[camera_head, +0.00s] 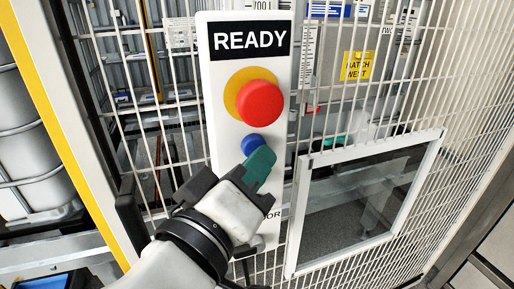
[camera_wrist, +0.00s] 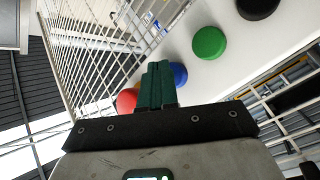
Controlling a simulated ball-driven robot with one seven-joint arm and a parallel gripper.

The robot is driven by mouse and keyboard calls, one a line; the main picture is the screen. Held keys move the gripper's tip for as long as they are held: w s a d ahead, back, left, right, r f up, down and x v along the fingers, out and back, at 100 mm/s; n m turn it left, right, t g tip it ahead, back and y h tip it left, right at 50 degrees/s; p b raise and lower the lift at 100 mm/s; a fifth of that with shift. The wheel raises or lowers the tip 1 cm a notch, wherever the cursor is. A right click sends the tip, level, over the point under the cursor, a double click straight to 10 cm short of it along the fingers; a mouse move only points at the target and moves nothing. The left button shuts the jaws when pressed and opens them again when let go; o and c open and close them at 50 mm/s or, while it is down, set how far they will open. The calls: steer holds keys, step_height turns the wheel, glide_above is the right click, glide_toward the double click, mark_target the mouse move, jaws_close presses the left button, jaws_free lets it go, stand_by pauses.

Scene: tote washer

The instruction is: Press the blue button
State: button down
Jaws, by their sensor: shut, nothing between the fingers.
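The blue button (camera_head: 249,143) is on a white upright panel (camera_head: 219,97), just below the big red button (camera_head: 260,103) with its yellow collar. My gripper (camera_head: 263,158) is shut and empty, its green fingers just below and right of the blue button in the head view, covering part of its lower edge. In the wrist view the blue button (camera_wrist: 181,75) shows just right of the shut fingertips (camera_wrist: 158,68), partly hidden by them. I cannot tell whether the fingers touch it.
In the wrist view a green button (camera_wrist: 208,43) and a black button (camera_wrist: 257,8) sit on the same panel; the red button (camera_wrist: 127,101) is left of the fingers. White wire mesh (camera_head: 180,130) surrounds the panel. A framed window (camera_head: 365,200) is to the right.

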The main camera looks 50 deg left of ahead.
steer(key=shift+s+d, duration=0.2)
steer(key=shift+d, duration=0.2)
steer(key=s+d, duration=0.2)
steer(key=d, duration=0.3)
steer(key=shift+s+d, duration=0.15)
steer(key=shift+d, duration=0.15)
stand_by(1.0)
